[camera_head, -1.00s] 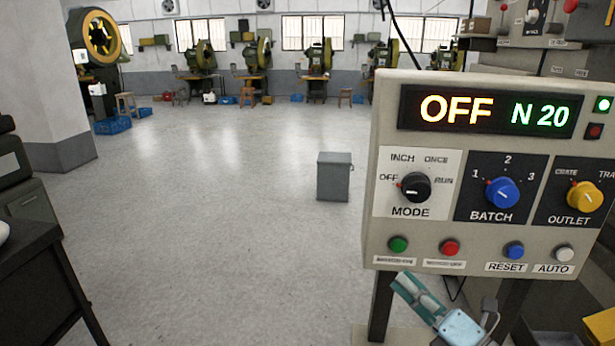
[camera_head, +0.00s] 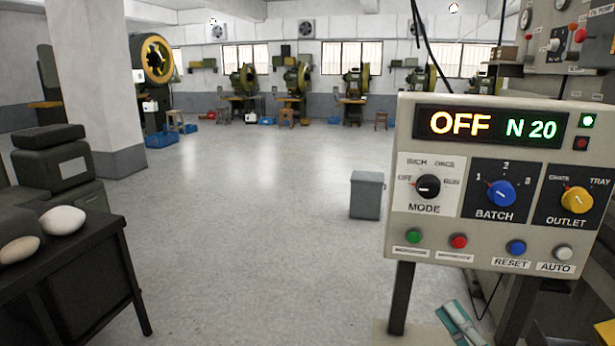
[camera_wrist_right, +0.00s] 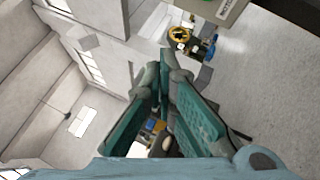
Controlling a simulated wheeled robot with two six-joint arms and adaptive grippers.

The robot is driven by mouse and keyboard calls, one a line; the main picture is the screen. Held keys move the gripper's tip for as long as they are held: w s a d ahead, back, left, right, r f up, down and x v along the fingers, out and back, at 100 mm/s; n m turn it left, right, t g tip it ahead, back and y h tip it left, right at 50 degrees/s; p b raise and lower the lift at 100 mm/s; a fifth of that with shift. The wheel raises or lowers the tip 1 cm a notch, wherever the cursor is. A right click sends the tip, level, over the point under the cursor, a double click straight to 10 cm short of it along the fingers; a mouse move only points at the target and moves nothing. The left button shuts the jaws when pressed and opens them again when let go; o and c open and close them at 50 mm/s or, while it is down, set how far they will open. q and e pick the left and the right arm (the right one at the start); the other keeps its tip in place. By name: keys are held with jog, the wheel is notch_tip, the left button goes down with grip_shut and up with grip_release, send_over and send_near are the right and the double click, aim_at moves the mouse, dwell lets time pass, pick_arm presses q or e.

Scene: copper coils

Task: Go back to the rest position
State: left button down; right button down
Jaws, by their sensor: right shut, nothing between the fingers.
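My right gripper (camera_head: 461,325) shows at the bottom right of the head view, below the control panel (camera_head: 405,232) and apart from it. Only its teal fingers are in the picture there. In the right wrist view the teal fingers of the gripper (camera_wrist_right: 163,75) come together at their tips with nothing held between them. The panel display reads OFF and N 20. Its black MODE knob (camera_head: 428,187) points toward OFF, beside a blue BATCH knob (camera_head: 501,192) and a yellow OUTLET knob (camera_head: 577,200). My left gripper is not in view.
A dark table (camera_head: 128,262) with pale rounded objects (camera_head: 63,220) stands at the left. A grey bin (camera_head: 366,196) stands on the floor behind the panel's left side. A pillar (camera_head: 95,75) and several green machines are farther back. The middle floor is clear.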

jog(key=s+d+f+m+g+h, duration=0.35)
jog(key=f+m+h, duration=0.3)
jog(key=m, duration=0.35)
jog(key=s+d+f+m+g+h, duration=0.35)
jog(key=f+m+h, duration=0.25)
jog(key=f+m, duration=0.25)
jog(key=s+a+f+m+g+y, duration=0.2)
jog(key=s+a+f+m+g, duration=0.25)
jog(key=s, duration=0.55)
jog(key=s+a+f+m+g+y, duration=0.25)
jog(key=s+a+f+g, duration=0.2)
jog(key=s+f, duration=0.45)
jog(key=s+d+f+g, duration=0.1)
jog(key=s+f, duration=0.1)
jog(key=f, duration=0.8)
jog(key=s+d+f+g, duration=0.1)
jog(key=d+f, duration=0.1)
jog(key=f, duration=0.9)
jog(key=s+f, duration=1)
jog(key=s, duration=0.3)
jog(key=shift+g, duration=0.4)
